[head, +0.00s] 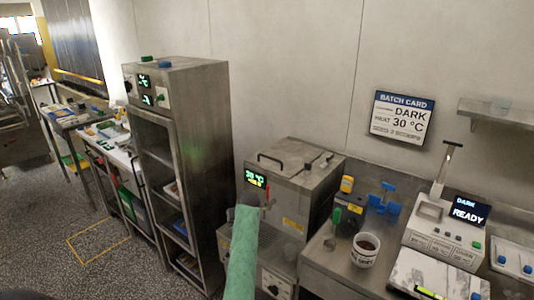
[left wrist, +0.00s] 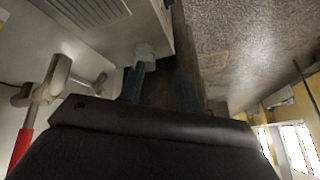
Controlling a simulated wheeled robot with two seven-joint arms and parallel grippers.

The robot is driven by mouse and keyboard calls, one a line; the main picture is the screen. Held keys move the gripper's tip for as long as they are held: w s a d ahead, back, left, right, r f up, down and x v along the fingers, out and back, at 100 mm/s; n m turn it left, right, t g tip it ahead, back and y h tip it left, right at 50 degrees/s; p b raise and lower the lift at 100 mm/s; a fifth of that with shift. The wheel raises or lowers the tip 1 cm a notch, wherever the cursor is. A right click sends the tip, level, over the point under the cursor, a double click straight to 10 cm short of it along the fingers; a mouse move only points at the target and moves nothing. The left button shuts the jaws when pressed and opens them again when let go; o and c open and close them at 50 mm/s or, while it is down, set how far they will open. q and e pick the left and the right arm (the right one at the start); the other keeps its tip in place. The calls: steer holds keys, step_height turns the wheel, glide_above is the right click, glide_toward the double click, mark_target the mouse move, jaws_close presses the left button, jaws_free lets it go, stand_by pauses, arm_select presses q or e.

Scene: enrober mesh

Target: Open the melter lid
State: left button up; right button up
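The melter (head: 290,195) is a steel box with a green lit display reading about 30 °C and a red-handled tap on its front. Its lid (head: 292,158) lies flat and shut on top, with a dark bar handle (head: 270,157) at the left. My left gripper (left wrist: 160,85) shows in the left wrist view, its two bluish fingers apart with nothing seen held between them. My right gripper is in neither view.
A tall steel rack cabinet (head: 180,150) stands left of the melter. A green textured length (head: 243,250) rises in front of the melter. Right are a cup (head: 365,250), a blue fixture (head: 384,200) and a machine (head: 445,225) reading READY.

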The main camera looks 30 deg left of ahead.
arm_select(q)
steer(key=w+a+r+n+h, duration=0.1)
steer(key=w+a+r+n, duration=0.4)
steer(key=r, duration=0.3)
steer(key=n+h+p, duration=0.1)
steer(key=n+h, duration=0.1)
steer(key=h, duration=0.3)
glide_toward(269, 158)
steer(key=p+x, duration=0.1)
steer(key=x, duration=0.2)
steer(key=p+x, duration=0.2)
steer(key=x, duration=0.1)
steer(key=shift+w+d+f, duration=0.2)
steer(key=shift+w+f, duration=0.2)
steer(key=shift+f, duration=0.45)
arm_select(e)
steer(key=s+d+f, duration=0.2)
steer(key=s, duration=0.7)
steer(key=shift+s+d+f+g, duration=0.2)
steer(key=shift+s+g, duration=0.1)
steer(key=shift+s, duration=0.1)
arm_select(q)
jaws_close()
